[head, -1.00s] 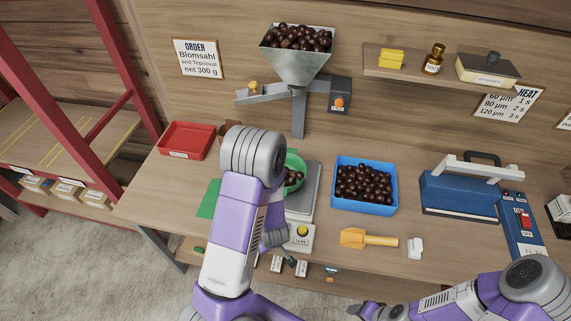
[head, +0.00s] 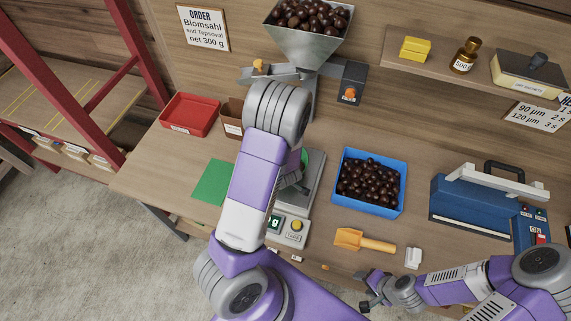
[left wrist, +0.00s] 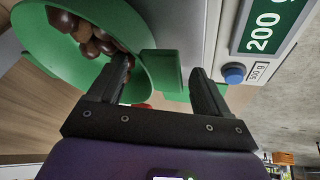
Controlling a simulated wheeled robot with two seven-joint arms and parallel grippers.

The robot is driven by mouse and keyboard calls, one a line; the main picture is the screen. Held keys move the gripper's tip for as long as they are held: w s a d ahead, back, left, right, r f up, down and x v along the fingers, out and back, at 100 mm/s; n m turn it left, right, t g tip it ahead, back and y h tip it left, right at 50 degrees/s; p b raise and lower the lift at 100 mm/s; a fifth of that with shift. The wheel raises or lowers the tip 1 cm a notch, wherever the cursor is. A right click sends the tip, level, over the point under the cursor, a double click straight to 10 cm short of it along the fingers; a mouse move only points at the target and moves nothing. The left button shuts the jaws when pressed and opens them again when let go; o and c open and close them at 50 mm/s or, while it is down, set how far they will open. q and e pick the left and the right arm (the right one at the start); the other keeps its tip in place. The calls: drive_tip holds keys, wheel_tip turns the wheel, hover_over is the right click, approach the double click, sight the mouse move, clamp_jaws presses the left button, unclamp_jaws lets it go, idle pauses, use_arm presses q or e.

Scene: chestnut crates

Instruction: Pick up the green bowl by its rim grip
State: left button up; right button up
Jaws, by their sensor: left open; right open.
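The green bowl (left wrist: 150,40) holds dark brown chestnuts and fills the upper left of the left wrist view. Its rim grip, a flat green tab (left wrist: 161,76), sticks out from the rim. My left gripper (left wrist: 160,66) is open, with one finger on each side of the tab. The left finger overlaps the bowl wall; I cannot tell whether either finger touches. In the head view my left arm covers the bowl except for a thin green sliver (head: 304,158). My right gripper (head: 368,290) is open and empty near the table's front edge.
A blue crate (head: 402,203) of chestnuts, a yellow scoop (head: 362,241) and a blue sealer (head: 470,205) stand to the right. A green mat (head: 211,182) and red tray (head: 190,115) lie left.

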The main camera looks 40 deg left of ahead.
use_arm(q)
drive_tip(key=x, duration=0.3)
drive_tip(key=shift+w+f, duration=0.15)
drive_tip(key=shift+c, duration=0.3)
drive_tip(key=c, duration=1.1)
